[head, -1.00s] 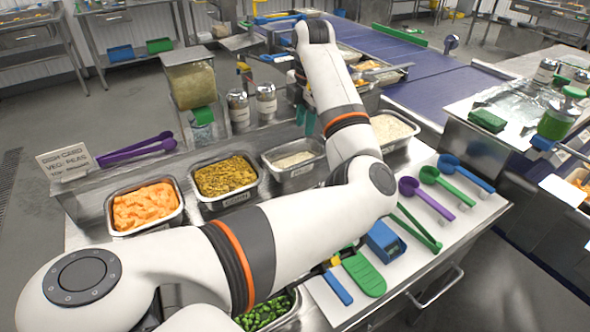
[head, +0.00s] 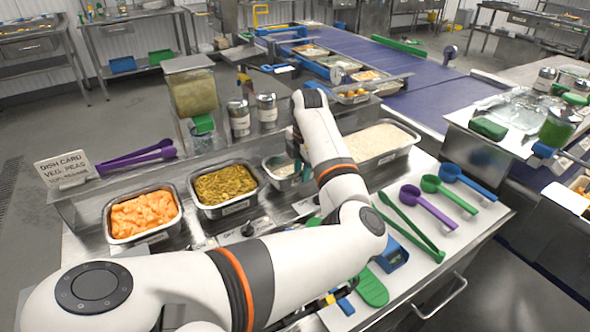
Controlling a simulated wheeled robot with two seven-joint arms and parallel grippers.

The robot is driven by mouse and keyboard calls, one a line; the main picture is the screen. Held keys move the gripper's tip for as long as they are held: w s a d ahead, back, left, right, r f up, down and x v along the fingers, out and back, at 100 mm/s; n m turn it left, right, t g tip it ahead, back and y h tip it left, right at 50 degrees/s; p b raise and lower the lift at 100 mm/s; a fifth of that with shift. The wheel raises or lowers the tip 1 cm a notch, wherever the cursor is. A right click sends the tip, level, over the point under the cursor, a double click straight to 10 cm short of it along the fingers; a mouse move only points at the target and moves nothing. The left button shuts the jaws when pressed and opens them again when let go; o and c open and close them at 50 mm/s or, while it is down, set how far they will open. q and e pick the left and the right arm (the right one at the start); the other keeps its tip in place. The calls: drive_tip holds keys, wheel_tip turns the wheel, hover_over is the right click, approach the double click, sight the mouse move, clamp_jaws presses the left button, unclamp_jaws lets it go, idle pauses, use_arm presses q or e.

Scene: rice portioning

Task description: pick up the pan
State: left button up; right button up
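Several steel food pans stand in a row on the counter. One holds orange food (head: 145,213), one yellow-brown food (head: 226,187). A smaller pan with pale food (head: 282,166) is partly hidden by my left arm. A larger pan of white rice (head: 380,141) stands to its right, its left end behind the arm. My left gripper (head: 299,160) points down at the smaller pale pan's right side. Only a bit of a teal finger shows, so I cannot tell whether it is open or touches the pan. My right gripper is not in view.
Purple (head: 426,206), green (head: 449,193) and blue (head: 468,182) scoops and green tongs (head: 409,226) lie on the right counter. A blue conveyor (head: 420,85) carries trays behind. Shaker jars (head: 267,107) stand behind the pans. A card sign (head: 62,170) stands left.

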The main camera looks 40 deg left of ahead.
use_arm(q)
drive_tip(key=shift+a+f, duration=0.1)
drive_tip(key=shift+f, duration=0.65)
clamp_jaws()
drive_tip(key=shift+r, duration=0.1)
drive_tip(key=shift+r, duration=0.1)
wheel_tip(320, 180, up, 28)
